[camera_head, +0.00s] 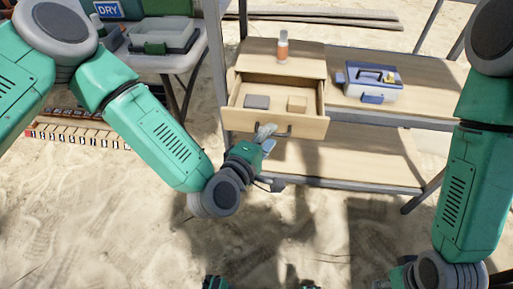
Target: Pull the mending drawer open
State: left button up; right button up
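The wooden mending drawer (240,118) is pulled out from the shelf unit, with its inside visible. It holds a dark grey block (257,102) and a tan block (297,103). A dark bar handle (287,131) is on its front. My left gripper (267,137) is at the handle, its fingers overlapping the handle's left part. I cannot tell whether the fingers are closed on it. My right arm comes in at the right; its wrist is at the bottom edge and its fingers are out of view.
An orange and white bottle (282,47) stands on the shelf top above the drawer. A blue and grey case (373,82) sits on the shelf to the right. A lower shelf (345,160) lies below. A table with a green-grey box (162,38) and a DRY sign is at left. Sandy ground is clear in front.

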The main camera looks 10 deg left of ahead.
pick_arm(q)
jog(key=v, duration=1)
jog(key=shift+a, duration=0.15)
jog(key=shift+s, duration=0.1)
jog(key=s+a+f+m+g+y+p, duration=0.1)
jog(key=s+a+f+m+g+p, duration=0.45)
jog(key=s+f+m+g, duration=0.3)
jog(key=s+a+m+g+y+p, duration=0.1)
jog(key=s+a+m+g+y, duration=0.1)
jog(key=s+a, duration=0.3)
jog(key=s+a+m+g+y+p, duration=0.1)
jog(key=s+a+m+g+y, duration=0.2)
jog(key=a, duration=0.8)
jog(key=shift+s+a+f+m+y+p, duration=0.35)
jog(key=shift+s+m, duration=0.2)
jog(key=shift+s, duration=0.35)
jog(key=shift+w+d, duration=0.1)
